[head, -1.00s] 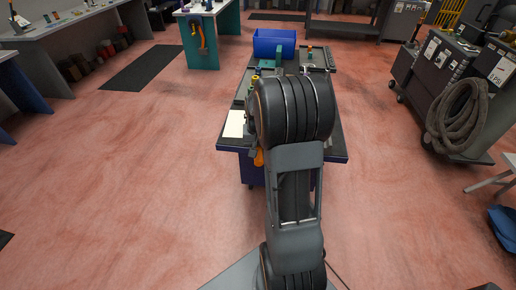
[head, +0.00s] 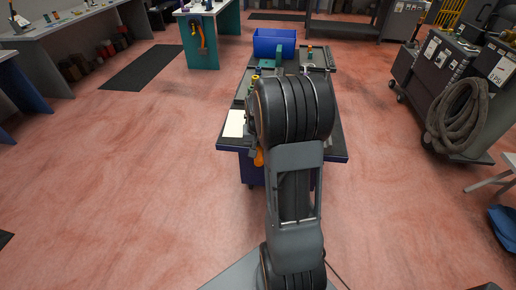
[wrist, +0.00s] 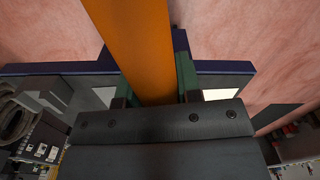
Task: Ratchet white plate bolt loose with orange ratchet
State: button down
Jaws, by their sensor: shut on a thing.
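My gripper (wrist: 155,82) is shut on the orange ratchet (wrist: 140,40), whose wide flat handle lies between the two green fingers in the wrist view. The handle runs up out of that picture, so the ratchet's far end does not show. In the head view my own arm covers the gripper. A small orange piece (head: 259,158) shows beside my arm at the bench's front edge. A flat white rectangle (head: 233,123) lies at the bench's left front corner. I cannot tell whether it is the white plate. No bolt can be made out.
The dark-topped bench (head: 338,148) carries a blue bin (head: 274,43) and several small items at its far side. A cart with a coiled hose (head: 457,117) stands at the right. A teal table (head: 201,52) stands behind. The floor left of the bench is clear.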

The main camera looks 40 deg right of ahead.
jog(key=shift+f+b, duration=0.7)
jog(key=shift+f, duration=0.25)
jog(key=c, duration=1.3)
grip_release()
grip_shut()
jog(key=shift+d, duration=0.1)
jog(key=shift+s+d+n, duration=0.3)
jog(key=shift+d+n, duration=0.15)
jog(key=shift+d, duration=0.1)
jog(key=shift+s+d+n, duration=0.3)
jog(key=shift+d+n, duration=0.15)
jog(key=shift+d, duration=0.05)
